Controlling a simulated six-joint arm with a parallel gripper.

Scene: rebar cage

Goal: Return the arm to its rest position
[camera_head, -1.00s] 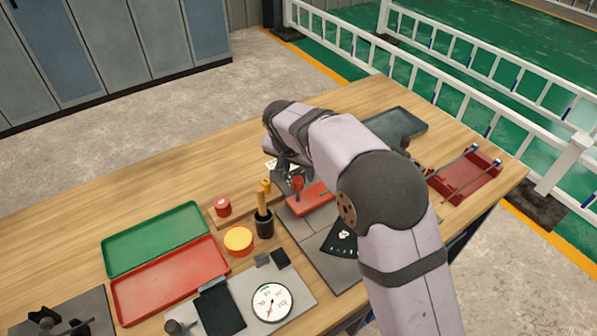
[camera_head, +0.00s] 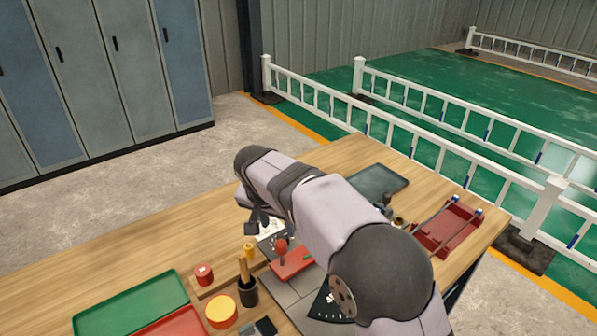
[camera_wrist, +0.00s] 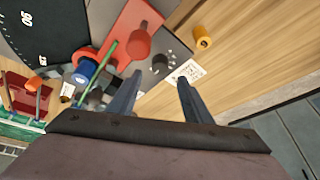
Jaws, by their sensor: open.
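My gripper (camera_wrist: 155,95) is open in the wrist view, its two dark fingers apart with nothing between them. In the head view my gripper (camera_head: 257,222) hangs at the end of my arm above the workbench (camera_head: 110,250), partly hidden by the wrist. Below and beside it stands a red fixture (camera_head: 292,263) with a red knob (camera_head: 281,245). The red fixture also shows in the wrist view (camera_wrist: 122,38), above the fingers in the picture. A white printed card (camera_wrist: 184,73) lies beyond the fingertips.
A green tray (camera_head: 130,302) and a red tray (camera_head: 185,325) lie at lower left. A black cup (camera_head: 248,291) with yellow-handled tools and a yellow-topped round tin (camera_head: 221,311) stand near my gripper. A grey tray (camera_head: 378,181) and a red rack (camera_head: 447,231) are at the right.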

